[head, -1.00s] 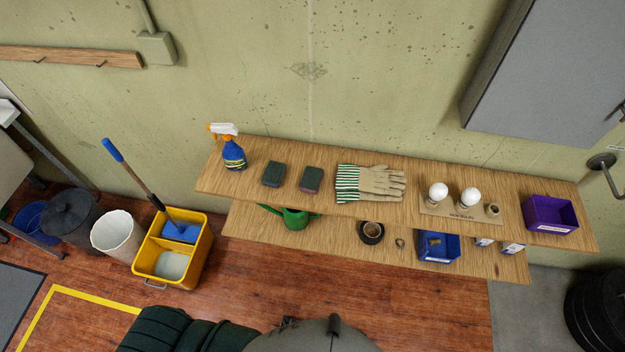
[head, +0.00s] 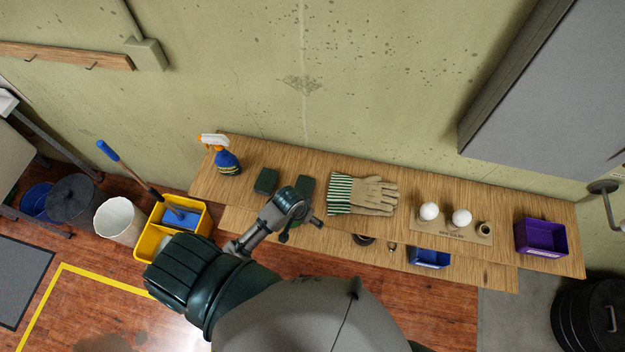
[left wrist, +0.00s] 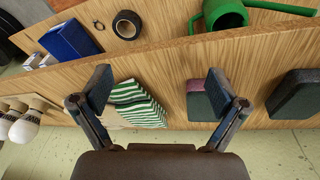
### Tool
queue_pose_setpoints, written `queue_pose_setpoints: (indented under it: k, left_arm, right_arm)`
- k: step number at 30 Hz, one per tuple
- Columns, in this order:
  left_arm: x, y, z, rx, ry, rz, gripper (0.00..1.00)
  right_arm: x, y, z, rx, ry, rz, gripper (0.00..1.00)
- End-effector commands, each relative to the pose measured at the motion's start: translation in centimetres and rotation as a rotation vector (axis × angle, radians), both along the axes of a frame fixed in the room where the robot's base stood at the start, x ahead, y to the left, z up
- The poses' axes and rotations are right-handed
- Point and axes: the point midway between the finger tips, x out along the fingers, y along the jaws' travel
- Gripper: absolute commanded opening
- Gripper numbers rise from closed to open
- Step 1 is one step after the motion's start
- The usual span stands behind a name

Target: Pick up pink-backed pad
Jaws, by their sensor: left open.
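The pink-backed pad (head: 305,185) lies on the upper wooden shelf, dark on top, partly covered by my left gripper in the head view. In the left wrist view the pad (left wrist: 199,106) shows a pink edge along its shelf side. A second dark pad (head: 266,181) lies beside it; it also shows in the left wrist view (left wrist: 296,97). My left gripper (left wrist: 160,88) is open and empty over the shelf. One finger overlaps the pink-backed pad in the wrist view; the other is over the striped glove cuffs. I cannot tell contact. My right gripper is not in view.
Striped work gloves (head: 365,194) lie right of the pads, and a spray bottle (head: 226,160) stands to the left. Light bulbs (head: 429,211) and a purple bin (head: 541,237) are farther right. A lower shelf (head: 345,252) holds a blue bin (head: 430,257).

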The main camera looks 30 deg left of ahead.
Motion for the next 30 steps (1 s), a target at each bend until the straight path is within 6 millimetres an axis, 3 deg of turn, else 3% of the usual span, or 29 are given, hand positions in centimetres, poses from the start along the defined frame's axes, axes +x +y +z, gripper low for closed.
queue_pose_setpoints:
  k: [5,12,15,18,20,26,30]
  left_arm:
    - [3.8,1.1,3.5,0.003,0.059,0.038,0.97]
    - [8.0,4.7,10.6,0.065,0.167,0.150,0.97]
    - [8.9,6.1,13.0,0.093,0.203,0.198,0.97]
    - [9.1,6.8,14.1,0.107,0.222,0.225,0.97]
    - [9.1,6.9,13.9,0.109,0.228,0.231,0.97]
    - [9.0,6.7,10.5,0.100,0.231,0.233,0.97]
    - [9.0,6.7,6.8,0.101,0.233,0.233,0.97]
  right_arm:
    - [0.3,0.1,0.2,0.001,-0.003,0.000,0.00]
    - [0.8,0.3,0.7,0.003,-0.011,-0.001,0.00]
    - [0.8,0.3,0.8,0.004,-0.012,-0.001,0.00]
    - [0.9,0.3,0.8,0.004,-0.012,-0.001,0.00]
    - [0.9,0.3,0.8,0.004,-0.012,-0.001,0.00]
    - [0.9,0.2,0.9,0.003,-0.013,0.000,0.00]
    - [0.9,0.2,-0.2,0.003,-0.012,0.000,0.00]
